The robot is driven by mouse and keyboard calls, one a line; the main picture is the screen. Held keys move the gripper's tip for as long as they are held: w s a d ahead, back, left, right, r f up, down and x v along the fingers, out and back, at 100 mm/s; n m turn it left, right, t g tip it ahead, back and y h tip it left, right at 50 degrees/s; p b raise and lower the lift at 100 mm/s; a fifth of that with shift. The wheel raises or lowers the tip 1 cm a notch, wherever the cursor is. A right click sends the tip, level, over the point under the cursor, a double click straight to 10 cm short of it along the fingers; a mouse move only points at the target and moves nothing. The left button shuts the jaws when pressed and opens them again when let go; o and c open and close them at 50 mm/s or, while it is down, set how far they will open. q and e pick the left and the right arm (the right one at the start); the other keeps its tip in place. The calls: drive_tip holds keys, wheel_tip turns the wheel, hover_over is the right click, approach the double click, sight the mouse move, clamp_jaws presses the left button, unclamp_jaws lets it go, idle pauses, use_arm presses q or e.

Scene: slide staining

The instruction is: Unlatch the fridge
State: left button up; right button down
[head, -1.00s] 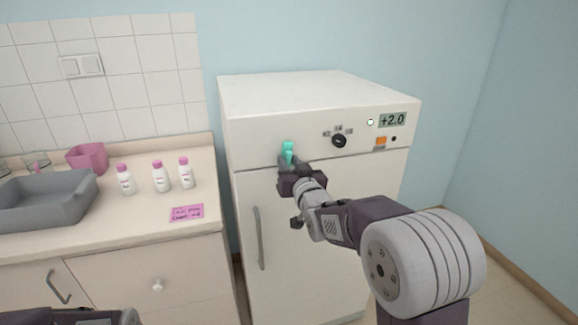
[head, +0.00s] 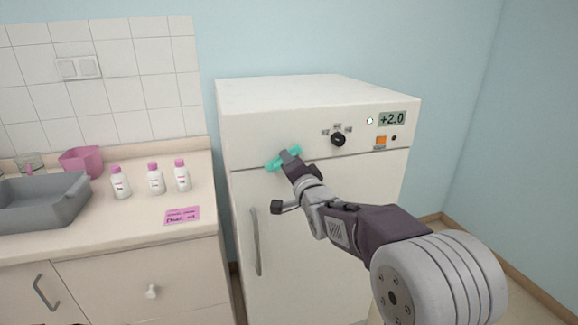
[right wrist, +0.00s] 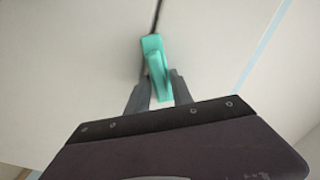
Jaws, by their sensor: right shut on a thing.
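The white fridge (head: 272,115) stands right of the counter with its door closed. A teal latch (head: 274,164) sits across the seam between the upper panel and the door, now tilted close to horizontal in the head view. My right gripper (head: 290,157) is shut on the latch and covers its middle. In the right wrist view the latch (right wrist: 152,50) runs between the two fingers (right wrist: 158,92), its upper end over the dark door seam. The vertical door handle (head: 256,242) is below and left of the gripper. My left gripper is not in view.
The counter (head: 110,225) at the left holds a grey basin (head: 45,212), a pink container (head: 80,160), several white bottles with pink caps (head: 155,180) and a pink note (head: 182,215). A knob (head: 338,139) and display (head: 392,119) are on the fridge panel.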

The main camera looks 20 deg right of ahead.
drive_tip(key=m, duration=0.5)
drive_tip(key=shift+f+b, duration=0.25)
drive_tip(key=shift+b, duration=0.1)
drive_tip(key=shift+m, duration=0.4)
drive_tip(key=c, duration=1.4)
unclamp_jaws()
drive_tip(key=shift+o, duration=0.2)
drive_tip(key=s, duration=0.9)
drive_tip(key=shift+d, duration=0.2)
